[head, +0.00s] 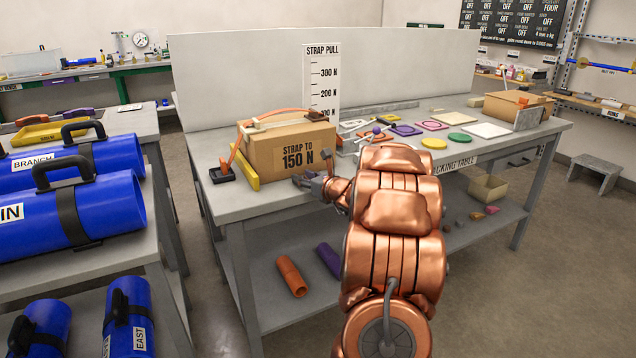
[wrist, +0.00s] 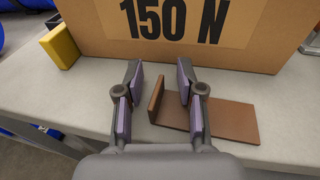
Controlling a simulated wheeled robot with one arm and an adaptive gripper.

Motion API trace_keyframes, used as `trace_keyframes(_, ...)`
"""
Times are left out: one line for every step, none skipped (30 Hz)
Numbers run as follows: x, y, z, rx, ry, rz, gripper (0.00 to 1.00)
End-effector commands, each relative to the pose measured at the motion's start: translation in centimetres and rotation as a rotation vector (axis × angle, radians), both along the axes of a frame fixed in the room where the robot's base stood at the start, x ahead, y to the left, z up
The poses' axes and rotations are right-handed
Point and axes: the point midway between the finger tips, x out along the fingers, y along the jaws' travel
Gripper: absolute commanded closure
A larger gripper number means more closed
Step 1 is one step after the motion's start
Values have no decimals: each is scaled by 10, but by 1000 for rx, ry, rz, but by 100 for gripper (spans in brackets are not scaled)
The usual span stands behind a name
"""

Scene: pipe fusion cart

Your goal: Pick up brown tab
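The brown tab (wrist: 220,121) lies on the grey table just in front of the cardboard box marked 150 N in the wrist view. It is a flat brown plate with a short upright lip at its left end. My gripper (wrist: 159,80) is open, with one purple-padded finger left of the lip and the other to its right, over the plate. The lip shows between the fingers, and I cannot tell whether either touches it. In the head view my gripper (head: 308,183) is low at the table's front edge, and I cannot make out the tab there.
The cardboard box (head: 290,150) with a strap stands right behind my gripper. A yellow block (wrist: 60,45) is at the box's left. A black tray (head: 222,174) lies near the left corner. Coloured flat pieces (head: 433,142) lie to the right. The front edge is close.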

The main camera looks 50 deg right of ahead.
Motion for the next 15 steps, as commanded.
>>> trace_keyframes(0,0,0,0,0,0,62)
trace_keyframes(0,0,0,0,0,0,62)
trace_keyframes(0,0,0,0,0,0,62)
trace_keyframes(0,0,0,0,0,0,65)
trace_keyframes(0,0,0,0,0,0,68)
trace_keyframes(0,0,1,-1,-1,0,72)
trace_keyframes(0,0,1,-1,-1,0,76)
trace_keyframes(0,0,0,-1,0,0,79)
trace_keyframes(0,0,1,-1,-1,0,83)
trace_keyframes(0,0,1,-1,-1,0,86)
trace_keyframes(0,0,1,-1,-1,0,89)
trace_keyframes(0,0,1,-1,-1,0,93)
trace_keyframes(0,0,1,-1,-1,0,96)
trace_keyframes(0,0,1,-1,-1,0,100)
trace_keyframes(0,0,1,-1,-1,0,100)
